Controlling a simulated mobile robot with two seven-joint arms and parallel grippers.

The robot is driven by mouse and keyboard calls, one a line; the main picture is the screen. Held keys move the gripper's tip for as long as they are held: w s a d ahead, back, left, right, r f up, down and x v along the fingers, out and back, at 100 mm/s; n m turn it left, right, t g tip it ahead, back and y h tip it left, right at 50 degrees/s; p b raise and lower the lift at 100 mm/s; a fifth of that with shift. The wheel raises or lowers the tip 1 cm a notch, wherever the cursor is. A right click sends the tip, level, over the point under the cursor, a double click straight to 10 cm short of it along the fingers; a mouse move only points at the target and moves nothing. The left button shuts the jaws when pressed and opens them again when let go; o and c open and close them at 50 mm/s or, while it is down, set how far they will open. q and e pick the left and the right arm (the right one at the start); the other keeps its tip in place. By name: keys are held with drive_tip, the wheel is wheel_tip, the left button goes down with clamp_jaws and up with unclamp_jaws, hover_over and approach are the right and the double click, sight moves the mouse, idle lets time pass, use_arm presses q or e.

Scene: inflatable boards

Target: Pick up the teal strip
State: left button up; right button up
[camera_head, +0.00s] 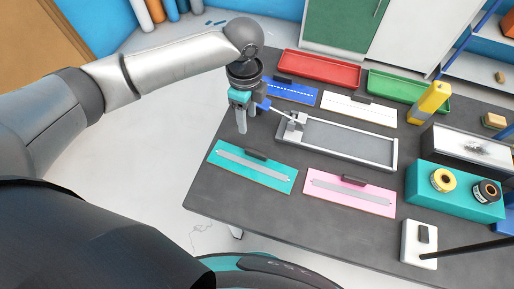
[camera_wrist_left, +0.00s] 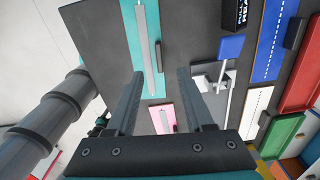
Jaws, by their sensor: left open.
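A teal board (camera_head: 229,168) with a pale grey strip (camera_head: 252,165) along it and a small black block (camera_head: 256,154) lies flat on the dark table, near its left front edge. In the left wrist view the teal board (camera_wrist_left: 128,35) is at the top, with the grey strip (camera_wrist_left: 143,40) and black block (camera_wrist_left: 159,56) on it. My left gripper (camera_head: 248,121) is above the table, behind the teal board and apart from it. Its two fingers (camera_wrist_left: 157,100) are spread and empty in the wrist view. My right gripper is not in view.
A similar pink board (camera_head: 345,204) lies to the right of the teal one. A grey tray-like frame (camera_head: 352,151) with a lever is behind them, near my left gripper. Blue (camera_head: 300,92) and white (camera_head: 352,118) boards lie farther back. A teal block (camera_head: 430,205) holds two rolls at right.

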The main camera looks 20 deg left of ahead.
use_arm(q)
hover_over(247, 148)
wheel_tip(247, 148, down, 5)
drive_tip(key=f, duration=0.1)
drive_tip(key=f+b, duration=0.1)
drive_tip(key=f, duration=0.2)
drive_tip(key=shift+d, duration=0.25)
drive_tip(key=shift+s+f, duration=0.1)
drive_tip(key=shift+f, duration=0.35)
drive_tip(key=f+b, duration=0.1)
drive_tip(key=f, duration=0.4)
drive_tip(key=shift+a, duration=0.2)
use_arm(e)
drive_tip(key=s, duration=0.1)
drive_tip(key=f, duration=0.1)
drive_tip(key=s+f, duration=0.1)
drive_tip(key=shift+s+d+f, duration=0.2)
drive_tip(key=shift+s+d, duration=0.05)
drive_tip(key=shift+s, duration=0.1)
use_arm(q)
clamp_jaws()
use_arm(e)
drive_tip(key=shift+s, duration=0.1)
